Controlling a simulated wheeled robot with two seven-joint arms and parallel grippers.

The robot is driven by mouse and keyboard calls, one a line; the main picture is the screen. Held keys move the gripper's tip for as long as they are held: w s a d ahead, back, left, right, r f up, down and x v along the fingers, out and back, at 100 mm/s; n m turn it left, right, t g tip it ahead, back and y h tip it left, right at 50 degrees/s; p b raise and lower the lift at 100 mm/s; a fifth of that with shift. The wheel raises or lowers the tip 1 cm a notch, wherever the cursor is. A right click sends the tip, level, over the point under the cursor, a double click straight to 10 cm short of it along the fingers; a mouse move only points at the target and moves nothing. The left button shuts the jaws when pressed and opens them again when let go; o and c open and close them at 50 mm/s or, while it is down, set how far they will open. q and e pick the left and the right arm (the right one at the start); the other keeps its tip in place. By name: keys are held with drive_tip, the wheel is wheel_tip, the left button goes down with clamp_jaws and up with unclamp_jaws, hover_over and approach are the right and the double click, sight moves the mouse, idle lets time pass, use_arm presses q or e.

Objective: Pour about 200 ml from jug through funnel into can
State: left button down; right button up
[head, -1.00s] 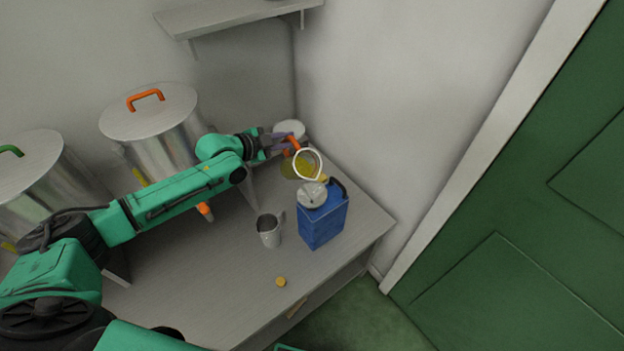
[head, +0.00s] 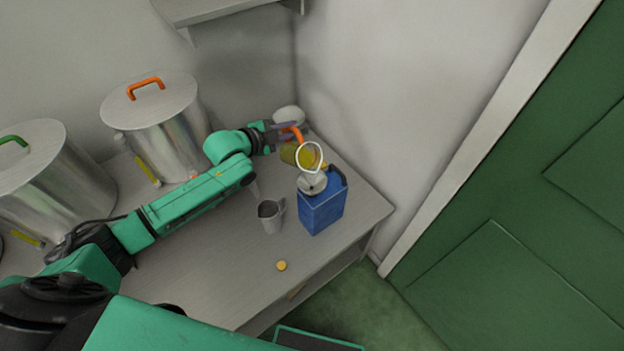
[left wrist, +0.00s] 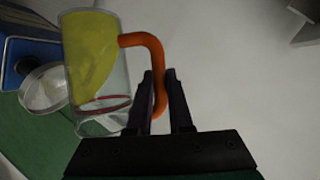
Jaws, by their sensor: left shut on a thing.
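The clear jug (head: 290,155) holds yellow liquid and is tilted, its pale rim above the funnel (head: 311,186). The funnel sits on top of the blue can (head: 322,210). My left gripper (head: 288,133) is shut on the jug's orange handle. In the left wrist view, the fingers (left wrist: 160,102) close on the handle (left wrist: 152,50). The jug (left wrist: 95,65) shows its liquid lying aslant, with a red line around the clear part. The funnel (left wrist: 45,88) and part of the can (left wrist: 18,55) show at left. I cannot tell whether liquid is flowing. My right gripper is out of view.
A grey metal cup (head: 270,217) stands left of the can. A small yellow cap (head: 281,266) lies near the front edge of the table (head: 200,285). Steel tanks (head: 165,125) stand at the back left, a wall rises behind, and a green door (head: 520,230) is at right.

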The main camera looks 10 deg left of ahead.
use_arm(q)
drive_tip(key=shift+d, duration=0.1)
idle(0.3)
drive_tip(key=shift+s, duration=0.1)
drive_tip(key=shift+d, duration=0.1)
idle(0.4)
drive_tip(key=shift+m+b, duration=0.3)
drive_tip(key=shift+s+d+t+b, duration=0.1)
drive_tip(key=shift+d+t+b, duration=0.05)
drive_tip(key=shift+t+b, duration=0.15)
idle(1.2)
